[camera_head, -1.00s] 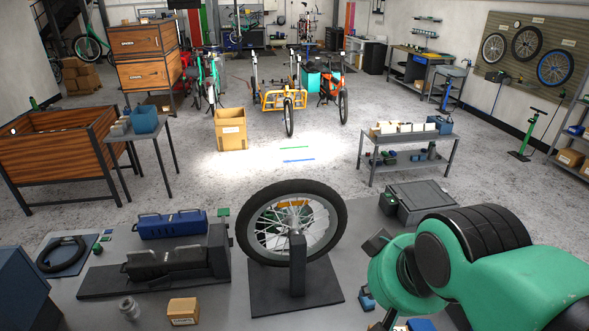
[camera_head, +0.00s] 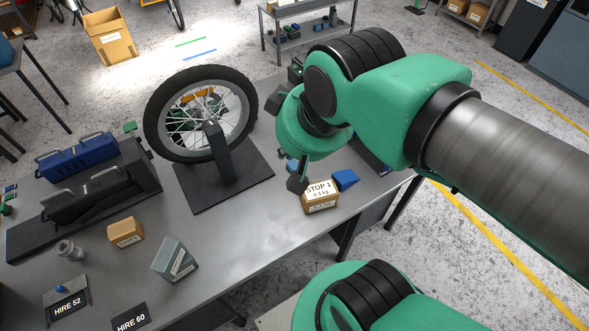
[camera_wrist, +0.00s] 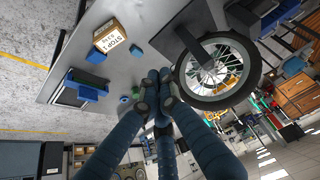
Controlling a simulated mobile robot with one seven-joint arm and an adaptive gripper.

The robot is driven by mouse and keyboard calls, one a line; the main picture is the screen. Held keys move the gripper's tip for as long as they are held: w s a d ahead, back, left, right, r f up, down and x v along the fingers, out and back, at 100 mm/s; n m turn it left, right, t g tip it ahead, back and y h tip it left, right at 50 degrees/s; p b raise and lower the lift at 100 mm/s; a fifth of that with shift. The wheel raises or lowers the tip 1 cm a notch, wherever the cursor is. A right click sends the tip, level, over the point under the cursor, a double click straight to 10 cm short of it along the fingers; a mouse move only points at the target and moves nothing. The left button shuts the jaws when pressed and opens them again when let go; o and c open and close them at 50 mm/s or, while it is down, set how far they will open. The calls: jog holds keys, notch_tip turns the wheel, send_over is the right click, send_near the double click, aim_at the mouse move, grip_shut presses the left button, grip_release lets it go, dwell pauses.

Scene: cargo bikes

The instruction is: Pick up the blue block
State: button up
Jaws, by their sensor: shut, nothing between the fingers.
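A small blue block (camera_head: 345,180) lies on the grey workbench, at the right side of a cardboard box labelled STOP 1 (camera_head: 320,197). In the wrist view a blue block (camera_wrist: 95,57) shows against the same box (camera_wrist: 110,36). A second small blue piece (camera_wrist: 136,51) lies apart on the bench; in the head view a bit of blue (camera_head: 292,166) shows behind my wrist. My gripper (camera_wrist: 158,100) is shut and empty in the wrist view, apart from the blue pieces. In the head view my green wrist hides most of it.
A bicycle wheel on a dark stand (camera_head: 227,180) stands left of my wrist. A small carton (camera_head: 126,232), a grey-blue box (camera_head: 175,260) and a blue case (camera_head: 76,157) are farther left. The bench front between carton and STOP 1 box is mostly clear.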

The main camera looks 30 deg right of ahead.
jog(key=o, duration=1.6)
jog(key=w+d+f+m+g+y, duration=0.1)
jog(key=w+d+f+m, duration=0.2)
jog(key=w, duration=0.3)
jog(key=w+d+f+m+g+p, duration=0.1)
jog(key=w+d+f+m+g, duration=0.15)
jog(key=w, duration=0.25)
jog(key=w+d+f+m+g+y, duration=0.1)
jog(key=w+d+f+m, duration=0.3)
jog(key=w, duration=0.2)
jog(key=w+d+f+m+y, duration=0.1)
jog(key=w+d+f+m, duration=0.1)
jog(key=d+f, duration=0.2)
jog(key=w+d+f+m+g, duration=0.1)
jog(key=w+d+f+m, duration=0.1)
jog(key=f, duration=0.7)
jog(key=w+d+f+m+y, duration=0.1)
jog(key=w+d+f+m, duration=0.2)
jog(key=d+f, duration=0.3)
jog(key=shift+d+f+m+y+p, duration=0.25)
jog(key=shift+f+m+y+p, duration=0.1)
jog(key=shift+f+m, duration=0.1)
